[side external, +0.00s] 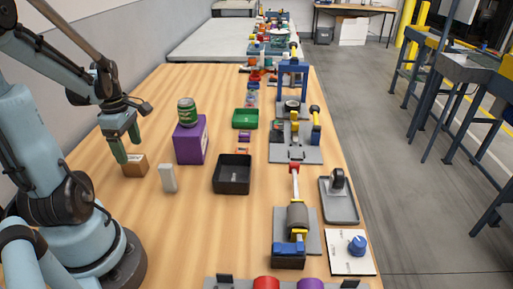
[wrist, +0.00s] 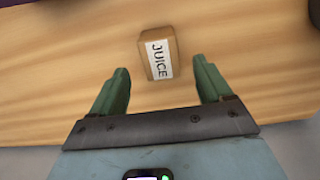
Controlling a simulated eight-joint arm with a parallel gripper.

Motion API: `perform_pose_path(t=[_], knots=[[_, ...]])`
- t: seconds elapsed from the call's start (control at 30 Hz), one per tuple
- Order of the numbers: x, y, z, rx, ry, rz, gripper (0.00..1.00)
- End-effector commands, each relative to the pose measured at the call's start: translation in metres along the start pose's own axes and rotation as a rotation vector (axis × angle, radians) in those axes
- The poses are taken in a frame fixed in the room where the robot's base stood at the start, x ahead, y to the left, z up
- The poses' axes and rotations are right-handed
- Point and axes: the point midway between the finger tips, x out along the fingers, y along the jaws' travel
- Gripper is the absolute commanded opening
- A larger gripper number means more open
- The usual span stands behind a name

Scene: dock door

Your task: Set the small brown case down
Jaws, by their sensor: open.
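The small brown case (side external: 135,166) stands on the wooden table at the left, close to my arm. In the wrist view the case (wrist: 152,56) shows a white label reading "JUICE". My gripper (side external: 127,149) is open, its two green fingers pointing down at the case. In the wrist view the fingers of my gripper (wrist: 160,82) are spread wide, with the case ahead of and between their lines and a gap on both sides. Nothing is held. The case appears to rest on the table.
A white block (side external: 168,178) stands just right of the case. Beyond it are a purple box (side external: 190,142) with a green can (side external: 187,112) on top, a black bin (side external: 232,175) and a green tray (side external: 245,119). Fixtures line the table's right side. Bare wood lies in front.

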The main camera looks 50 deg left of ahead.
Motion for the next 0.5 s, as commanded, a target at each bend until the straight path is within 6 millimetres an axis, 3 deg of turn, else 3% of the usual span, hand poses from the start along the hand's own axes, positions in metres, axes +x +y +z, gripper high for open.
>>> perform_pose_path(t=[0.3,0.5], knots=[[-0.042,-0.001,0.000,0.000,0.000,0.000,0.79],[-0.059,0.000,0.000,0.000,-0.001,0.000,0.79]])
